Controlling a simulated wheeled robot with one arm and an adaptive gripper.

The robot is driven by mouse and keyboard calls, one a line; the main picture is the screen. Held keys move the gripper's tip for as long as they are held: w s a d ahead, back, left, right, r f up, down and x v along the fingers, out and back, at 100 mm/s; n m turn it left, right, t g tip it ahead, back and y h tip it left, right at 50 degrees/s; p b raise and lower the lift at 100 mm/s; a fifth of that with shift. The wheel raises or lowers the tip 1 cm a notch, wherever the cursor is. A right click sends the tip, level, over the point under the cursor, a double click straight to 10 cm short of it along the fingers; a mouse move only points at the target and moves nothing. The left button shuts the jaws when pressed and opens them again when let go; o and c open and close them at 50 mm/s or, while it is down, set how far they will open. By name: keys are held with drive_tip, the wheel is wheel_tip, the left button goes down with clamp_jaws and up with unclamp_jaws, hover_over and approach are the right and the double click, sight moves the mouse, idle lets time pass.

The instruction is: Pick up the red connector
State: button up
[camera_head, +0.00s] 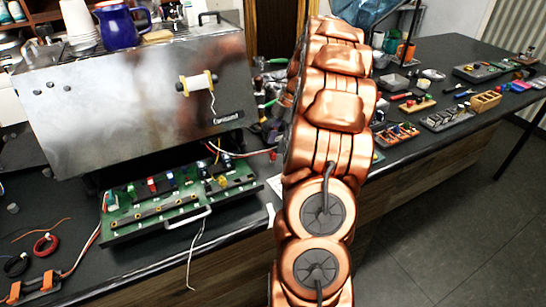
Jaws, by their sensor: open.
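A green circuit board (125,215) with a silver handle lies on the dark bench in front of the brewer. Near its back edge stands a small red connector (152,186), left of the board's middle. Small green, blue, black and yellow parts stand on the board near it. My copper-coloured arm rises through the middle of the picture, to the right of the board. My gripper does not show; the far end of the arm points away at the top. Nothing covers the red connector in this view.
The metal brewer (130,100) stands behind the board, with a blue jug (121,27) on top. Loose wires and a red wire coil (45,245) lie at the left. Trays of tools and parts, including a wooden box (485,101), crowd the right bench.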

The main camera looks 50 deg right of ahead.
sight(273, 153)
drive_tip(key=shift+p+x, duration=0.5)
drive_tip(key=shift+x, duration=1.15)
drive_tip(key=shift+s, duration=0.15)
drive_tip(key=shift+c, duration=0.2)
clamp_jaws()
